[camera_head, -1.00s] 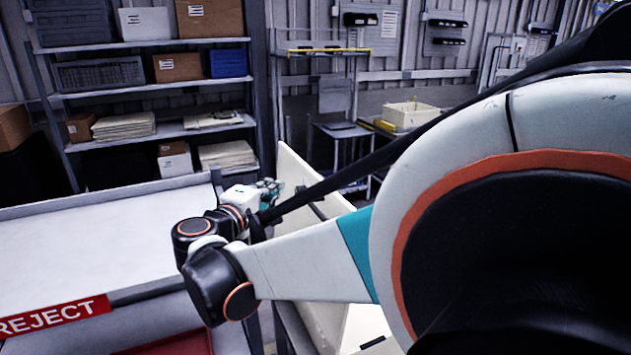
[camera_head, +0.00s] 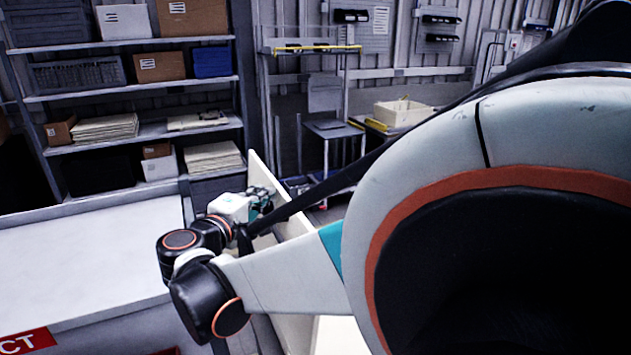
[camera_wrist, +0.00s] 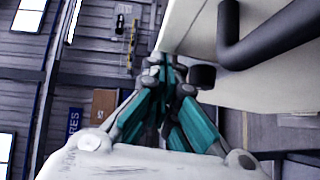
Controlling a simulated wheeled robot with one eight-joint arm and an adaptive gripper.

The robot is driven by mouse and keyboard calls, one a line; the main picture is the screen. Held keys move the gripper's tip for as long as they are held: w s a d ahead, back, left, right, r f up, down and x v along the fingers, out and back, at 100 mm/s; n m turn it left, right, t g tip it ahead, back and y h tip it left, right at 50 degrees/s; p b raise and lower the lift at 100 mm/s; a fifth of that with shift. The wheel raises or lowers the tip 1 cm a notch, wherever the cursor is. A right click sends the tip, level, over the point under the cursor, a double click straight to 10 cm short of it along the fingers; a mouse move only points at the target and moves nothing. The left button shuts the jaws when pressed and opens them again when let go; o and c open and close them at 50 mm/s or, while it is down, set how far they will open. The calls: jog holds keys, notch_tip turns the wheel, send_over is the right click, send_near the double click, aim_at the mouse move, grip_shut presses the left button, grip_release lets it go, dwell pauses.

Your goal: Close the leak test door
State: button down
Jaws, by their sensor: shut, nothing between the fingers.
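The leak test door appears as an upright pale panel (camera_head: 258,168) behind my arm in the head view; my arm hides much of it. In the wrist view the cream panel (camera_wrist: 192,30) fills the upper right and carries a black bar handle (camera_wrist: 270,36). My gripper (camera_head: 266,196), with teal and dark fingers, is beside the panel in the head view. In the wrist view my gripper (camera_wrist: 166,66) is shut and empty, its tips close to the panel's left edge. I cannot tell whether they touch it. The handle is to the right of the fingers, not held.
A white worktable (camera_head: 80,265) with a red reject label (camera_head: 25,341) stands at left. Shelves (camera_head: 150,133) with boxes stand behind it. A small stand (camera_head: 333,129) and a cream bin (camera_head: 403,112) are at the back. My arm blocks the right side.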

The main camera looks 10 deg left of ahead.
jog(key=w+d+f+m+g+y+b, duration=0.1)
jog(key=w+d+f+g, duration=0.15)
jog(key=w+d, duration=0.4)
jog(key=w+d+f+m+g+y+b, duration=0.1)
jog(key=w+d+f+m, duration=0.2)
jog(key=d, duration=0.6)
jog(key=w+d+f+g+y+b, duration=0.1)
jog(key=w+d+f, duration=0.35)
jog(key=d, duration=0.25)
jog(key=w+d+f+m+g+y+b, duration=0.1)
jog(key=d+f+b, duration=0.3)
jog(key=f, duration=0.4)
jog(key=w+d+f+m+g+y+b, duration=0.1)
jog(key=w+d+f+g+y+b, duration=0.1)
jog(key=f, duration=0.7)
jog(key=w+d+f+m+g+y+b, duration=0.1)
jog(key=w+d+f+b, duration=0.3)
jog(key=f, duration=0.4)
jog(key=shift+w+d+f+m+g+y+b, duration=0.15)
jog(key=shift+d+f+m+y+b, duration=0.1)
jog(key=shift+d+y+b, duration=0.25)
jog(key=shift+w+d+f+m+g+y+b, duration=0.1)
jog(key=shift+d+m+y+b, duration=0.15)
jog(key=shift+d, duration=0.35)
jog(key=shift+s+f+b, duration=0.1)
jog(key=shift+f+b, duration=0.2)
jog(key=shift+f, duration=0.2)
jog(key=shift+s+f, duration=0.15)
jog(key=shift+f, duration=0.1)
